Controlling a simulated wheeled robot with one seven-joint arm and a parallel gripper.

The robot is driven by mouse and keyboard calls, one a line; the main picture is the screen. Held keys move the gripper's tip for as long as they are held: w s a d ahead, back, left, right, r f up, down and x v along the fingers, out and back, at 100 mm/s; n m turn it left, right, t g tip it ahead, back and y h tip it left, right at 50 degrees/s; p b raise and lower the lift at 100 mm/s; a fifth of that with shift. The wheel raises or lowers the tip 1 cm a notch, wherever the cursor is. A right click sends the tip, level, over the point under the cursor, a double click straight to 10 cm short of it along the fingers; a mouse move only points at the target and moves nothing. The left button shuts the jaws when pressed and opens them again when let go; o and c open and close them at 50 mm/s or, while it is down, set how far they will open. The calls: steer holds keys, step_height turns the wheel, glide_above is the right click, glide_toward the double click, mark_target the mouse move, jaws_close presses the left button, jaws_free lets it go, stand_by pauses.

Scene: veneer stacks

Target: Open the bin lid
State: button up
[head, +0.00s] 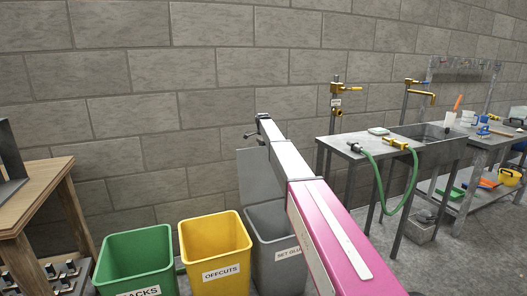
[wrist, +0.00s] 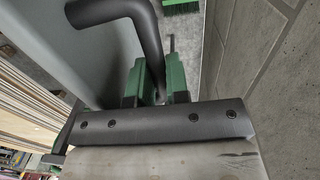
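The grey bin (head: 268,238), labelled "SET GLUE", stands at the right end of a row of three. A flat grey panel, its lid (head: 253,178), stands raised behind it, partly hidden by my arm. In the wrist view the lid seems to be the grey surface (wrist: 60,45) at left. A dark bent handle (wrist: 148,30) runs down between the green fingers of my gripper (wrist: 158,78), which looks shut on it. In the head view my gripper (head: 262,130) is small, near the block wall above the lid.
A green bin (head: 135,262) and a yellow "OFFCUTS" bin (head: 215,247) stand left of the grey one. A wooden table (head: 40,195) is at far left. A metal sink bench (head: 350,148) with a green hose (head: 380,185) stands right. The block wall (head: 200,70) is close behind.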

steer(key=o, duration=0.4)
steer(key=shift+w, duration=0.2)
steer(key=r, duration=1)
steer(key=shift+w+a+r, duration=0.1)
steer(key=shift+w+r, duration=0.2)
steer(key=shift+r, duration=0.1)
